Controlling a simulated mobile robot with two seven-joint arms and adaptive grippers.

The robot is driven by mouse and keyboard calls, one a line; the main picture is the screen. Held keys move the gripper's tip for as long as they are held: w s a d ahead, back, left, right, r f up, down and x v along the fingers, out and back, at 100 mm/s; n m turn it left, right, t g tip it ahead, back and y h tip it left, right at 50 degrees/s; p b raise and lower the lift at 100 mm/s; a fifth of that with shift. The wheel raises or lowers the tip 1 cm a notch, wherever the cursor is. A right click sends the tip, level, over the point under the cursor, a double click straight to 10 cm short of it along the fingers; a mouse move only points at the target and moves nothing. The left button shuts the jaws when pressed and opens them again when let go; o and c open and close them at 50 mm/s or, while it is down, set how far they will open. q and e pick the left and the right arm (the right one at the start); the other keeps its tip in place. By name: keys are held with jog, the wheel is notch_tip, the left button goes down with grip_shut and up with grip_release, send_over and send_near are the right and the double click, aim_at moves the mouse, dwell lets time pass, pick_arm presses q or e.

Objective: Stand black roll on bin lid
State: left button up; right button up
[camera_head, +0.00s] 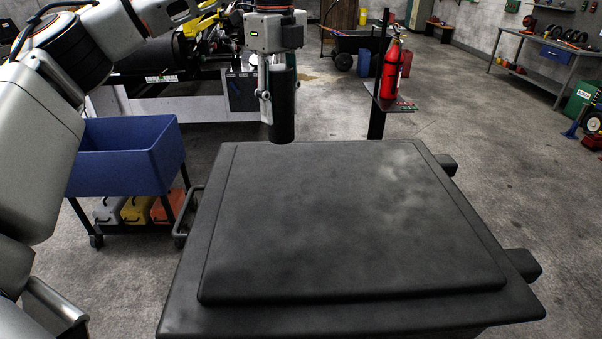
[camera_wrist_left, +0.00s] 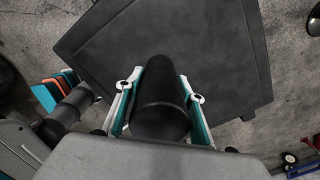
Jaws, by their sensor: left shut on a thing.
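The black roll (camera_head: 283,112) is held upright by my left gripper (camera_head: 278,85) at the far edge of the bin lid in the head view. In the left wrist view the roll (camera_wrist_left: 160,105) sits between the two fingers of the left gripper (camera_wrist_left: 158,95), which is shut on it. The dark bin lid (camera_head: 340,220) is broad, flat and empty; it also shows in the left wrist view (camera_wrist_left: 215,45). I cannot tell whether the roll's lower end touches the lid or hangs above it. My right gripper is not in view.
A blue tub cart (camera_head: 125,155) stands left of the bin. A red fire extinguisher (camera_head: 391,68) is on a stand behind the lid. A workbench (camera_head: 535,60) is at the back right. The floor right of the bin is clear.

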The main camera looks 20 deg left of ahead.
aim_at(280, 122)
pick_arm(q)
notch_tip(280, 122, down, 16)
jog(key=shift+r, duration=0.1)
dwell(0.4)
jog(key=o, duration=0.9)
jog(key=shift+f, duration=0.25)
jog(key=o, duration=0.4)
jog(key=shift+o, duration=0.2)
jog(key=shift+r, duration=0.1)
notch_tip(280, 122, up, 12)
jog(key=shift+r, duration=0.15)
